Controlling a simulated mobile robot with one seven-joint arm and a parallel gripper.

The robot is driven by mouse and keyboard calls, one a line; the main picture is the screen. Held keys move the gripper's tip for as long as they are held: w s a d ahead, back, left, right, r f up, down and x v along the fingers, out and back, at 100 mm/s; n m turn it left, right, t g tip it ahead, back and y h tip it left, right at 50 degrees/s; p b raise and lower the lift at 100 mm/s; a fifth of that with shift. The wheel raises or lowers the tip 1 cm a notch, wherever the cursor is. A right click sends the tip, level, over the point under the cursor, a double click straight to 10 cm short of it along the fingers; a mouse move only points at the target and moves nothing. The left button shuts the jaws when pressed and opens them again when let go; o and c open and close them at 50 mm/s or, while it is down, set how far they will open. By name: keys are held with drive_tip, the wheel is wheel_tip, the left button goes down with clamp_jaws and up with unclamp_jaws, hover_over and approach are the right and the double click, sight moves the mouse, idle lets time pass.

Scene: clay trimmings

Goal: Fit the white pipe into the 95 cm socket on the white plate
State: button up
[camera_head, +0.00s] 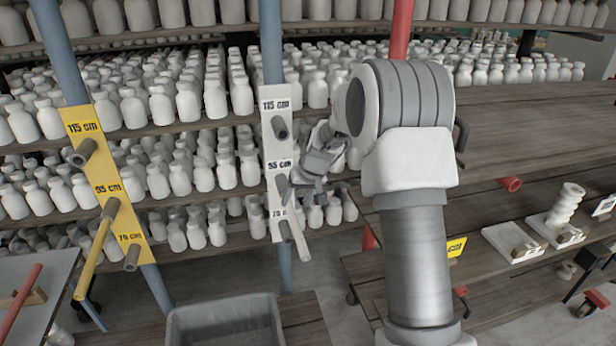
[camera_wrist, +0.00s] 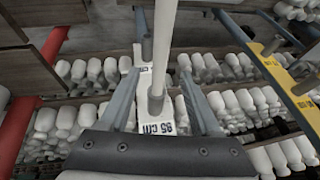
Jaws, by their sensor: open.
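The white plate (camera_head: 279,150) hangs on a blue post, with grey sockets by its 115, 95 and 75 cm labels. The white pipe (camera_head: 299,238) slants down and outward from the 95 cm socket (camera_head: 282,183). In the wrist view the pipe (camera_wrist: 160,45) runs from the top edge to the 95 cm socket (camera_wrist: 155,101), and its end appears to sit inside it. My gripper (camera_head: 303,184) is at the 95 cm socket. Its open fingers (camera_wrist: 160,82) stand either side of the pipe and socket, apart from both. My gripper partly hides the socket in the head view.
A yellow plate (camera_head: 105,185) with a yellow pipe (camera_head: 95,250) stands at left. Shelves of white bottles (camera_head: 185,100) lie behind. A grey bin (camera_head: 222,322) is below. Wooden shelving with a red socket (camera_head: 510,184) is at right.

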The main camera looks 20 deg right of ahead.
drive_tip(key=v, duration=1.3)
drive_tip(key=s+a+r+h, duration=0.1)
drive_tip(key=s+a+r, duration=0.1)
drive_tip(key=s+r, duration=0.35)
drive_tip(key=s+a+r, duration=0.1)
drive_tip(key=s+r, duration=0.1)
drive_tip(key=s, duration=0.7)
drive_tip(key=s+f+t+h, duration=0.1)
drive_tip(key=s, duration=1.7)
drive_tip(key=shift+a+f, duration=0.25)
drive_tip(key=shift+a, duration=0.1)
drive_tip(key=shift+s, duration=0.15)
drive_tip(key=shift+c, duration=1.1)
drive_tip(key=shift+d, duration=0.1)
